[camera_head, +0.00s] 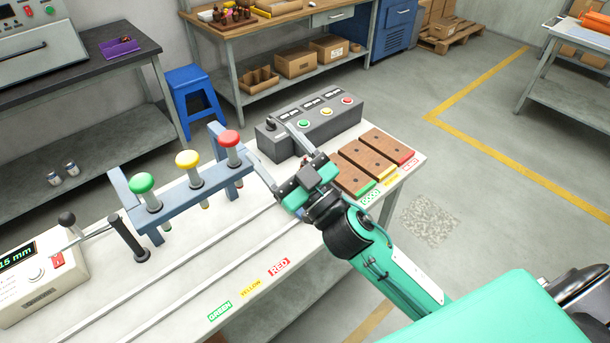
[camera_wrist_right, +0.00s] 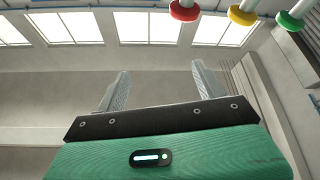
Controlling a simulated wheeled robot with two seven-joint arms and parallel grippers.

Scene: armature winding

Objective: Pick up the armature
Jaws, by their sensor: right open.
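No part is clearly recognisable as the armature. Small dark and copper-coloured parts (camera_head: 232,14) stand on the back workbench, too small to identify. My right gripper (camera_head: 268,143) is open above the white worktable (camera_head: 190,290), in front of the grey button box (camera_head: 318,128). Its two fingers point away toward the back and stand wide apart. In the right wrist view the fingers (camera_wrist_right: 159,88) have nothing between them. My right forearm hides part of the table's right end. My left gripper is not in view.
A blue rack (camera_head: 178,208) holds green, yellow and red knobs left of my right gripper. Brown blocks (camera_head: 372,160) with coloured ends lie to its right. A meter box (camera_head: 35,280) and black post (camera_head: 128,238) stand at left. Rails run along the table.

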